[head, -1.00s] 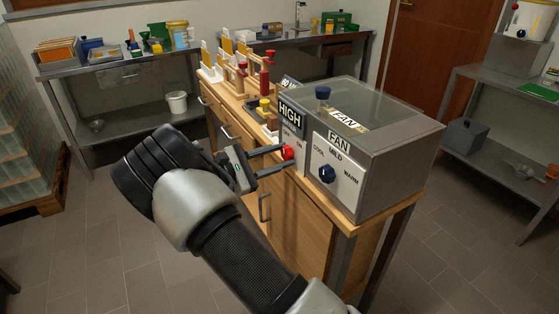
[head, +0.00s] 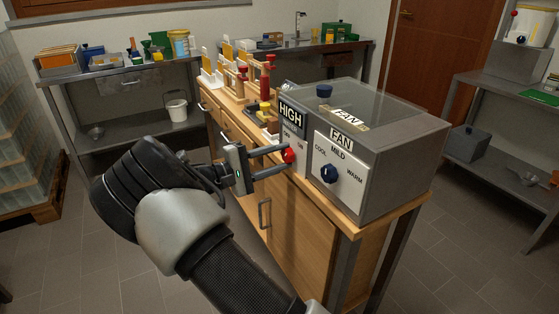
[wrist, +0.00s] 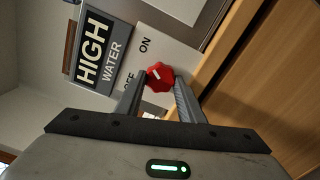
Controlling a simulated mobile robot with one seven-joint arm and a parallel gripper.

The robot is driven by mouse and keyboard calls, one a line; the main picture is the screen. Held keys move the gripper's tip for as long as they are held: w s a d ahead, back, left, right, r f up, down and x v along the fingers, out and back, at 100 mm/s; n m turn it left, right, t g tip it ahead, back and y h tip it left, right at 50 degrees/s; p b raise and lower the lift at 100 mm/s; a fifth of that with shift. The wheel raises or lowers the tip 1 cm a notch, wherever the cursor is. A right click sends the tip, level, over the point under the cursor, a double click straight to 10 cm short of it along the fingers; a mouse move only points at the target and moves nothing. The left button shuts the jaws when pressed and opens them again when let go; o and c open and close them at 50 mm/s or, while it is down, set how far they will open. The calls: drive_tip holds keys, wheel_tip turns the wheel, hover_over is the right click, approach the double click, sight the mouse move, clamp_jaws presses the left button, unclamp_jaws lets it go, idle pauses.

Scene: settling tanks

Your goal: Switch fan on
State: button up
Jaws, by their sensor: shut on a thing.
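A red knob (head: 289,155) sits on a pale panel beside the fan box, and it also shows in the wrist view (wrist: 160,77). The panel (wrist: 165,45) carries the words OFF and ON, next to a dark HIGH WATER sign (wrist: 97,48). My gripper (head: 285,156) is shut on the red knob, with one finger on each side. A small white mark shows on the knob, but I cannot tell for sure which word it points to. The grey fan box (head: 400,150) has a FAN label and a blue knob (head: 330,173) with COOL, MILD and WARM.
The boxes stand on a wooden cabinet (head: 295,222). Red-handled wooden stands (head: 266,75) are farther back on it. A metal table (head: 120,65) with tubs is at the back left, and another shelf unit (head: 510,85) is at the right. Tiled floor is free on both sides.

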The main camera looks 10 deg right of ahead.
idle(0.3)
drive_tip(key=o, duration=1)
drive_tip(key=shift+o, duration=0.2)
drive_tip(key=shift+a, duration=0.15)
drive_tip(key=p+v, duration=0.2)
drive_tip(key=v, duration=1.5)
drive_tip(key=shift+p, duration=0.35)
drive_tip(key=shift+a, duration=0.15)
